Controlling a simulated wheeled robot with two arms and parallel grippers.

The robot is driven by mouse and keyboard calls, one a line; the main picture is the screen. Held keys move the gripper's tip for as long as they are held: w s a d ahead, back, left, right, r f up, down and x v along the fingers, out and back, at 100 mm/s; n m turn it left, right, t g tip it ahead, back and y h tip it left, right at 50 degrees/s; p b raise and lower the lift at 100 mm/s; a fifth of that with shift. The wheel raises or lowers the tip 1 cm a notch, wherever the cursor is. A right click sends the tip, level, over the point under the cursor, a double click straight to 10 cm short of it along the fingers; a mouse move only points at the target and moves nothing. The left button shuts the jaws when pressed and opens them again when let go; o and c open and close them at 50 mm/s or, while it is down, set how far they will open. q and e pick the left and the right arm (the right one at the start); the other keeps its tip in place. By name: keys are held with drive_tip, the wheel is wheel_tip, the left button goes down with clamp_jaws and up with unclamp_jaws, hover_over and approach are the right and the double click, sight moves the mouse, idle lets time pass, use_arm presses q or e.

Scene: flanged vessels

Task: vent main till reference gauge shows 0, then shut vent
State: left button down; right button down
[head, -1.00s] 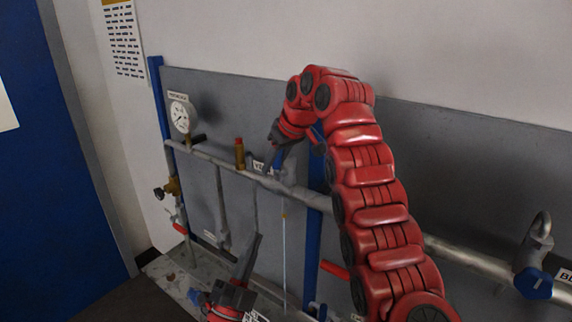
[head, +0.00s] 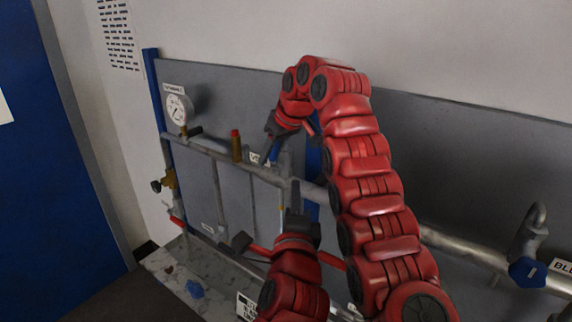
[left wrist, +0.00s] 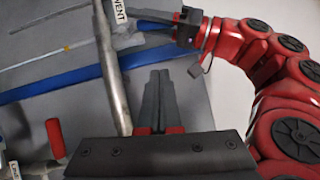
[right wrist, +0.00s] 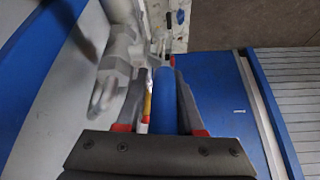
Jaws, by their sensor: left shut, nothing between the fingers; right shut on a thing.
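The white dial gauge (head: 177,110) stands at the left end of the pipe under a small label; its dark needle shows, but I cannot read the value. My right gripper (head: 271,143) is shut on the blue vent handle (right wrist: 164,103), seen between its fingers in the right wrist view. The VENT label (left wrist: 119,12) is beside this gripper in the left wrist view and partly hidden in the head view. My left gripper (head: 295,192) is shut and empty, fingers pointing up in front of the pipe; its closed fingers (left wrist: 158,85) show in the left wrist view.
A brass fitting with a red top (head: 237,146) rises from the pipe. A red-handled lever (left wrist: 55,138) is near my left gripper. A brass valve (head: 168,181) is at the left post. My right arm covers the middle.

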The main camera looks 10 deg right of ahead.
use_arm(q)
approach(276, 148)
drive_tip(key=w+d, duration=0.3)
drive_tip(key=d, duration=0.2)
drive_tip(key=w, duration=0.1)
drive_tip(key=w+a, duration=0.1)
drive_tip(key=w, duration=0.1)
drive_tip(key=shift+w+a+r, duration=0.15)
drive_tip(key=shift+a+r, duration=0.05)
drive_tip(key=shift+a, duration=0.05)
use_arm(e)
drive_tip(key=shift+a, duration=0.3)
use_arm(q)
drive_tip(key=shift+w+a+r+n, duration=0.1)
drive_tip(key=shift+w+a+n, duration=0.2)
drive_tip(key=shift+w+a, duration=0.25)
use_arm(e)
drive_tip(key=c, duration=0.7)
unclamp_jaws()
use_arm(q)
drive_tip(key=shift+a, duration=0.25)
use_arm(e)
drive_tip(key=shift+o, duration=0.2)
drive_tip(key=shift+a, duration=0.15)
